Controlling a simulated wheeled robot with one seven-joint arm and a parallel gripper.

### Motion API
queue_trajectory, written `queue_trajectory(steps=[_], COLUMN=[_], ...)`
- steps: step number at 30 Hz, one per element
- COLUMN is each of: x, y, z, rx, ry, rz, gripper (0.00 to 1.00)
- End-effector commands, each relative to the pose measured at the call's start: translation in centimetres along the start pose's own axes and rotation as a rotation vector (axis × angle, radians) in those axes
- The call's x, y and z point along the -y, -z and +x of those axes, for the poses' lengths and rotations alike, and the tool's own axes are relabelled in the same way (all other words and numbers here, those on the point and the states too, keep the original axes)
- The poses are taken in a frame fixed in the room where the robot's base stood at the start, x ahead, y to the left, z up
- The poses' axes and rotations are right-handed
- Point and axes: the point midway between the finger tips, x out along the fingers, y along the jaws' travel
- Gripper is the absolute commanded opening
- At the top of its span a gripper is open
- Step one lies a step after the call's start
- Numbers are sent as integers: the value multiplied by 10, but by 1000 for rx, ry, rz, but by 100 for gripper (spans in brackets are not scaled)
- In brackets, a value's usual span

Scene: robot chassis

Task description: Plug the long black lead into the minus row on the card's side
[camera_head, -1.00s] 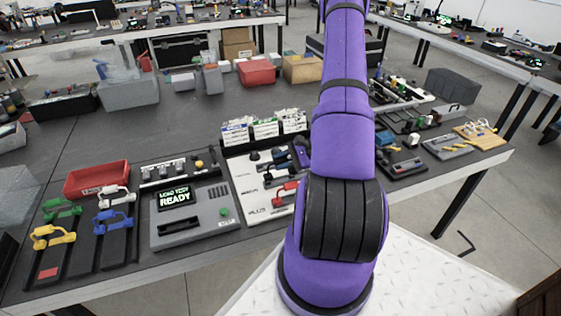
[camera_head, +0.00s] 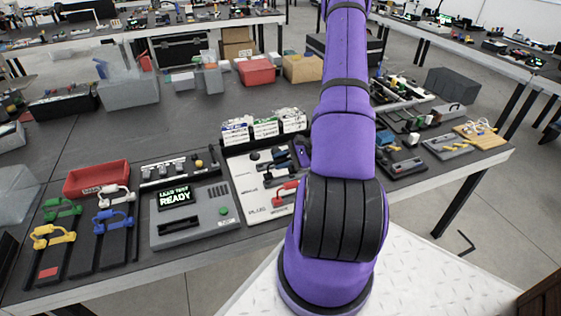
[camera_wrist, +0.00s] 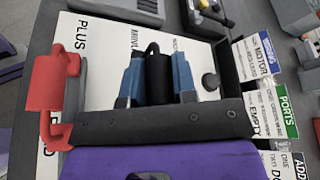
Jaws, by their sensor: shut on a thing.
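In the wrist view, my gripper (camera_wrist: 157,84) has its two blue fingers shut on a black lead (camera_wrist: 155,66), gripped between them over the white board (camera_wrist: 104,75). The word MINUS is partly covered beside the fingers. I cannot tell whether the lead's ends touch the board. In the head view the white board (camera_head: 246,195) lies right of the grey tester, and my gripper (camera_head: 303,152) is mostly hidden behind my arm. A red lead (camera_head: 286,193) sits on the board's near part; it also shows by the PLUS label in the wrist view (camera_wrist: 45,88).
A black knob (camera_wrist: 210,81) stands on the board between the fingers and the cards. The grey tester (camera_head: 215,215) reads READY. Coloured leads (camera_head: 55,237) rest in a rack at left, near a red bin (camera_head: 95,178).

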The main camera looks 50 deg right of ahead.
Motion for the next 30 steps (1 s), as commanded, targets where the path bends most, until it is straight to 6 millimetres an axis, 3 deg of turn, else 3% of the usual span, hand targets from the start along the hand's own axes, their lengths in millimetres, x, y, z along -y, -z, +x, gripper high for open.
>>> queue_trajectory(steps=[30], x=[-8], y=[11], z=[5], rx=[0], ry=[0], rz=[0], gripper=[2])
